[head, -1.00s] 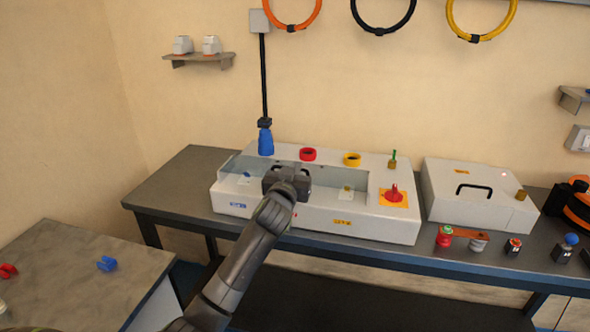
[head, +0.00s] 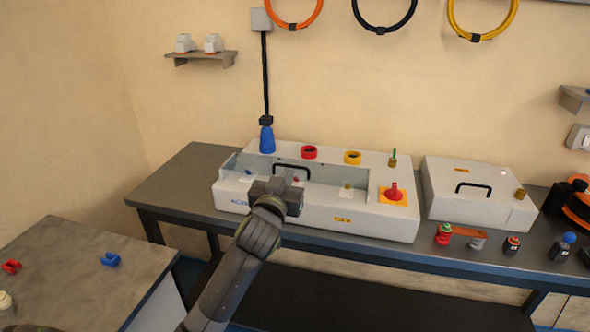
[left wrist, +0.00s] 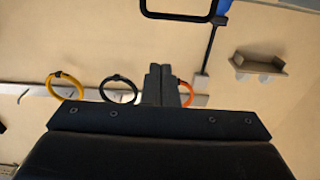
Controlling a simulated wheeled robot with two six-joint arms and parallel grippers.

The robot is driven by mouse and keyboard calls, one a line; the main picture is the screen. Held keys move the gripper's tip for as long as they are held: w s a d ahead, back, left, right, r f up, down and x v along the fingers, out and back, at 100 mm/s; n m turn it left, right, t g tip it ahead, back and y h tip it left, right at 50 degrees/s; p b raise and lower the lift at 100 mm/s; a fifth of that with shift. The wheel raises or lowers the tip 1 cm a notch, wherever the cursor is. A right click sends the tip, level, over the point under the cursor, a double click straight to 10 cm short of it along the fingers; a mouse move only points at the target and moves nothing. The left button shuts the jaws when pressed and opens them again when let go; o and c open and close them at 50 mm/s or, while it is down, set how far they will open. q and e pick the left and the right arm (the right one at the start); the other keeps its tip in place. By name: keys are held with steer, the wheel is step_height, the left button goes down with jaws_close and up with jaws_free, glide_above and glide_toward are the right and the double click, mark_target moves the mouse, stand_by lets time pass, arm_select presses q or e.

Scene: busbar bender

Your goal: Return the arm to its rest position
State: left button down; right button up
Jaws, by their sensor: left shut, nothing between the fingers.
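My left gripper (head: 276,190) is in front of the white bender machine (head: 315,218), near its clear cover. The arm comes up from the bottom of the head view and hides part of the machine's front. A black handle (head: 291,170) on the cover shows just behind the gripper; it also shows at the top of the left wrist view (left wrist: 178,12). In the left wrist view the gripper's fingers (left wrist: 160,84) are together with nothing between them. My right gripper is not in view.
A white box with a black handle (head: 478,200) stands right of the machine on the dark bench (head: 178,188). Small parts lie along the bench's front right. A side table (head: 70,275) at the left holds a blue clip (head: 110,260) and a red clip (head: 11,267).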

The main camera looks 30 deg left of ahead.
arm_select(q)
steer(key=s+f+m+g+h, duration=0.1)
steer(key=s+f+g, duration=0.9)
steer(key=s+f, duration=1.4)
steer(key=s+d+f+g+h, duration=0.1)
steer(key=s+f+g, duration=0.1)
steer(key=s, duration=0.5)
steer(key=s+d+f+g, duration=0.1)
steer(key=s+g, duration=0.1)
steer(key=s, duration=0.5)
step_height(320, 180, down, 24)
steer(key=a+g, duration=0.2)
steer(key=s+d+f+h, duration=0.1)
steer(key=s+f, duration=1.4)
steer(key=f, duration=0.1)
steer(key=shift+s+d+m+g, duration=0.25)
steer(key=shift+m+g, duration=0.15)
